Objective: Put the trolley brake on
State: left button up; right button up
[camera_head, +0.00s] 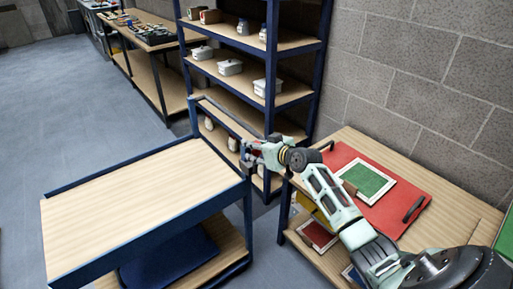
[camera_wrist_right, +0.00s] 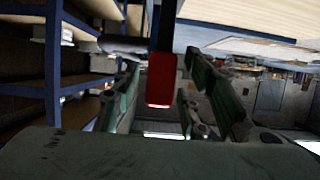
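The trolley (camera_head: 125,195) stands left of centre in the head view, with a pale wooden top, blue frame and a lower shelf. A grey handle bar (camera_head: 228,116) rises at its far right end. My right gripper (camera_head: 255,150) is at the near end of this bar, beside the trolley's corner. In the right wrist view a red block (camera_wrist_right: 161,80), perhaps the brake lever, hangs on a dark blue post between the fingers. The fingers (camera_wrist_right: 165,100) are apart, with gaps visible on both sides of the block. My left gripper is out of view.
A blue shelf rack (camera_head: 270,50) with white containers stands behind the handle. A wooden table (camera_head: 425,190) with a red board (camera_head: 385,205) and a green panel (camera_head: 366,180) is under my right arm. Open floor (camera_head: 70,90) lies left of the trolley.

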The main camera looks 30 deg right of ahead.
grip_shut()
dwell(0.4)
